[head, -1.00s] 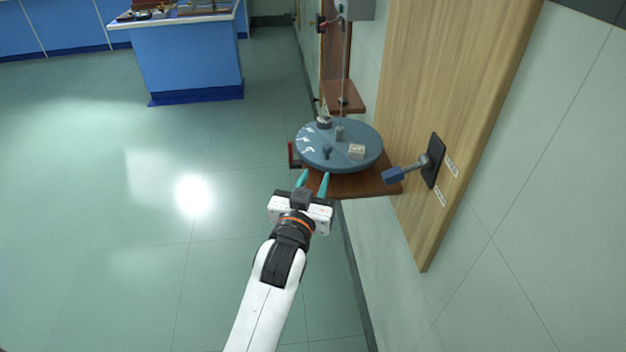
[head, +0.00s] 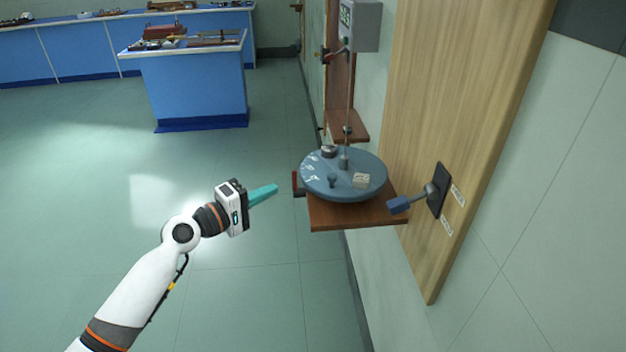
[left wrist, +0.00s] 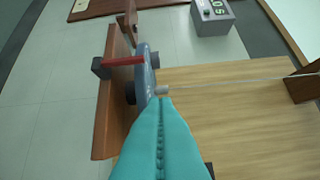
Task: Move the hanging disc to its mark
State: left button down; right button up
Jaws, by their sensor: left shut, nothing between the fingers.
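The hanging disc (head: 343,178) is a round blue-grey plate with white markings on its left part. A thin rod or wire runs up from its middle, and a small knob, a pale block and a dark round piece are on top. It sits over a brown wooden shelf (head: 355,214); I cannot tell whether they touch. In the left wrist view the disc (left wrist: 150,72) shows edge-on beyond my fingers. My left gripper (head: 275,188) is shut and empty, left of the disc and apart from it. Its teal fingers (left wrist: 160,110) are together in the wrist view. The mark cannot be made out.
A lever with a blue handle (head: 399,204) sticks out from a black plate on the wooden wall board (head: 455,100). A grey box with a green display (head: 361,25) is above the disc. A red piece (head: 297,183) is at the shelf's left edge. Open floor lies left.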

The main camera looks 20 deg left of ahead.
aim_at(314, 188)
pick_arm(q)
jog(key=w+d+p, duration=0.1)
jog(key=w+d, duration=0.1)
jog(key=w+d+p, duration=0.1)
jog(key=w+d, duration=0.2)
jog(key=w+d+p, duration=0.2)
jog(key=shift+w+d+r, duration=0.25)
jog(key=shift+w+d, duration=0.05)
jog(key=shift+d, duration=0.1)
jog(key=shift+s+d+f, duration=0.1)
jog(key=shift+s+d, duration=0.1)
jog(key=shift+d, duration=0.15)
jog(key=shift+w+f, duration=0.1)
jog(key=shift+d, duration=0.1)
